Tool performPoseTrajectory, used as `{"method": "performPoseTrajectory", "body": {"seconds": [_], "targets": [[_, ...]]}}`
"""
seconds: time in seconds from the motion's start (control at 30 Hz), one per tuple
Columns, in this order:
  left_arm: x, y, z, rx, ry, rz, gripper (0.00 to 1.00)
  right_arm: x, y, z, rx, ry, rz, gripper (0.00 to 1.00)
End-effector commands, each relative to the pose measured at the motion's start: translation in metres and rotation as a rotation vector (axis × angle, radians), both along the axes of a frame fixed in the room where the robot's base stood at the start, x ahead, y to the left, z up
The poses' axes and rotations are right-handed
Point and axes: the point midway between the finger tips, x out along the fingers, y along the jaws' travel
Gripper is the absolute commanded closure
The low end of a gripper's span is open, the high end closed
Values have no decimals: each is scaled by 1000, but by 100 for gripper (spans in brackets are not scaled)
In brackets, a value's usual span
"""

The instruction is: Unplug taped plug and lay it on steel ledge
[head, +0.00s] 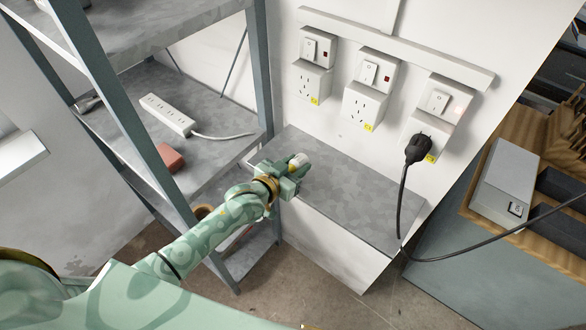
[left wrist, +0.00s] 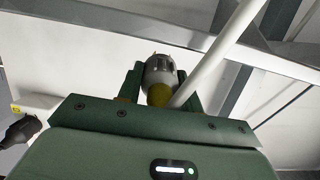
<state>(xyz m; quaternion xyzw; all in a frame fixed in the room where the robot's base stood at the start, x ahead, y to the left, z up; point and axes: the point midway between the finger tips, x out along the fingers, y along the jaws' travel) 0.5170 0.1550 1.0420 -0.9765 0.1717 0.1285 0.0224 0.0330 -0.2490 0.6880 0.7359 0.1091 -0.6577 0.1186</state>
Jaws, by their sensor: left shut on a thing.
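My left gripper (head: 296,171) is over the left end of the steel ledge (head: 365,196), below the wall sockets. It is shut on a plug (head: 299,160), of which only a pale end shows in the head view. In the left wrist view the plug (left wrist: 160,70) is grey with a yellow band, its pins pointing up and away, between the fingers of the gripper (left wrist: 160,78). A white cord-like length (left wrist: 215,58) runs up right beside it. Whether the plug touches the ledge I cannot tell. My right gripper is not in view.
A black plug (head: 418,149) sits in the right-hand socket, its black cable crossing the ledge's right end. The left (head: 311,82) and middle (head: 367,105) sockets are empty. A shelf rack upright (head: 262,70) stands close left. The ledge's middle is clear.

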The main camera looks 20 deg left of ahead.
Motion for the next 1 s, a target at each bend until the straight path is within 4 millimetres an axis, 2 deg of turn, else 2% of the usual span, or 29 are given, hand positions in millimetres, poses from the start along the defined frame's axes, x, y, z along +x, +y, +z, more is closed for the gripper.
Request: {"method": "performPoseTrajectory", "body": {"seconds": [0.1,0.47,0.5,0.57,0.6,0.87,1.0], "targets": [[2,-1,-5,0,0,0,100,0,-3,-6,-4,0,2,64],[4,-2,-5,0,0,0,100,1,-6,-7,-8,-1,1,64],[4,-1,-5,0,0,0,59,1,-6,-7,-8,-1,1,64],[3,-1,-5,0,0,0,42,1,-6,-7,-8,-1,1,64],[3,-1,-5,0,0,0,39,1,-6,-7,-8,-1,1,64],[2,-1,-5,0,1,0,39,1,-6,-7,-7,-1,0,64],[-9,3,-2,1,3,0,39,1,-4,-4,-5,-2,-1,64]]}}
